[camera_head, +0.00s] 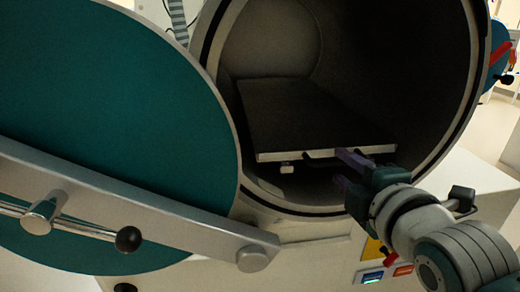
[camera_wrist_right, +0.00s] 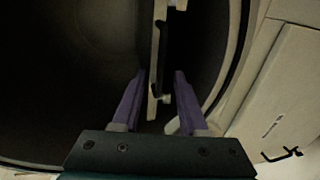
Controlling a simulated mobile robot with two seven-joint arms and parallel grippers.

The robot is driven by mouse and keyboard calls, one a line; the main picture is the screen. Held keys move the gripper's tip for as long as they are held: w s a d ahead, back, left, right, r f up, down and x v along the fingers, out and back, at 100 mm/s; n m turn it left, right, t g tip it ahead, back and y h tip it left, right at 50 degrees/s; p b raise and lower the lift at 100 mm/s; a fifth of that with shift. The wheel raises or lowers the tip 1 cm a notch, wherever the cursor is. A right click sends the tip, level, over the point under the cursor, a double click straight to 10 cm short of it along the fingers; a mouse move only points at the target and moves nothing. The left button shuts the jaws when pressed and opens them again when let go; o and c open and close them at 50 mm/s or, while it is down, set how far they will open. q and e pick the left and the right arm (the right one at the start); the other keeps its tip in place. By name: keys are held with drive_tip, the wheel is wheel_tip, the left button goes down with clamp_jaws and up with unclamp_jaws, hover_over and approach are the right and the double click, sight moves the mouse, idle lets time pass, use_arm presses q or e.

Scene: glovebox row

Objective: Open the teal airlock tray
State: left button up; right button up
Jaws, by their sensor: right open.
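The airlock tray (camera_head: 315,115) is a flat dark plate with a pale front edge, lying inside the round chamber. A dark handle (camera_head: 320,154) and a small pale block (camera_head: 287,169) show at its front edge. The teal door (camera_head: 120,110) stands swung open on the left. My right gripper (camera_head: 343,167) is open at the right part of the tray's front edge, one purple finger higher than the other. In the right wrist view the tray's edge (camera_wrist_right: 155,60) shows edge-on between the open fingers (camera_wrist_right: 160,90); contact cannot be told. My left gripper is not in view.
The chamber's round rim (camera_head: 462,110) surrounds the tray and my right wrist is close to its lower right part. The door's grey bar (camera_head: 150,215) with a black knob (camera_head: 128,239) fills the lower left. A lit panel (camera_head: 372,277) sits below the opening.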

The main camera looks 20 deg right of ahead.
sight(338, 164)
drive_tip(key=shift+x, duration=1.8)
clamp_jaws()
